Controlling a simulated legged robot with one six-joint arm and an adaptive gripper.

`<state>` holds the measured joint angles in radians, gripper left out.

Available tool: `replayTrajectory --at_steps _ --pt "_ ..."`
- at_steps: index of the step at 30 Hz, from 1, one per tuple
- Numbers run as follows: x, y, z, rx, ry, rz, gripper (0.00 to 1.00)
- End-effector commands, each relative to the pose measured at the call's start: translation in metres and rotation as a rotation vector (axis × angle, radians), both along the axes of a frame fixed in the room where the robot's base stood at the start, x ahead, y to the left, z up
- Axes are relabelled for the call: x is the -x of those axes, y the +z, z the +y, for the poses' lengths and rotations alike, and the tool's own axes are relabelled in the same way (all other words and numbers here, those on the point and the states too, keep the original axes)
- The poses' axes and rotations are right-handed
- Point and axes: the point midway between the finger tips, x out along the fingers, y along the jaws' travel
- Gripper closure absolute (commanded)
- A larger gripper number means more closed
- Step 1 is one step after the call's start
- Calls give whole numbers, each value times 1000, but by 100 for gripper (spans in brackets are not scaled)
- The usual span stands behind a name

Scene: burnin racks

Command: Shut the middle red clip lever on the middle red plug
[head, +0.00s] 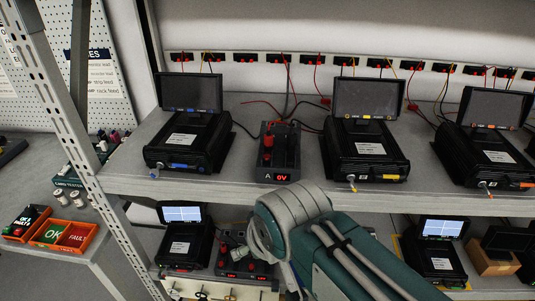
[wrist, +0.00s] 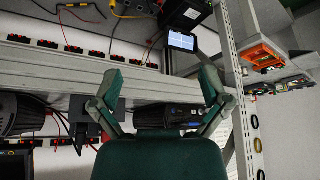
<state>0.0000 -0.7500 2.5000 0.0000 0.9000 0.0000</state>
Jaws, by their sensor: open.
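A black supply unit marked A (head: 278,175) stands on the upper shelf and its red display reads 0V. Small red parts (head: 268,140) stand on its top left side. They are too small to tell a plug from a clip lever, or whether any lever is up or down. No clip lever is clear in the wrist view.
Black units with screens flank the supply, at left (head: 188,145) and right (head: 365,145). The upper shelf's front edge (head: 225,190) lies just above my arm. A socket strip (head: 340,62) with leads runs behind. A metal upright (head: 60,110) stands at left.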

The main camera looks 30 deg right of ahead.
Motion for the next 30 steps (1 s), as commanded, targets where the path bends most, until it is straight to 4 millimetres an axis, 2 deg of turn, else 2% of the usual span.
replayTrajectory --at_steps 1,2,3,5,6,8,30 --pt "0 0 0 0 0 0 4" --pt "0 0 0 0 0 0 13" --pt "0 0 0 0 0 0 31" --pt "0 0 0 0 0 0 57" --pt "0 0 0 0 0 0 75" --pt "0 0 0 0 0 0 100" --pt "0 0 0 0 0 0 100"
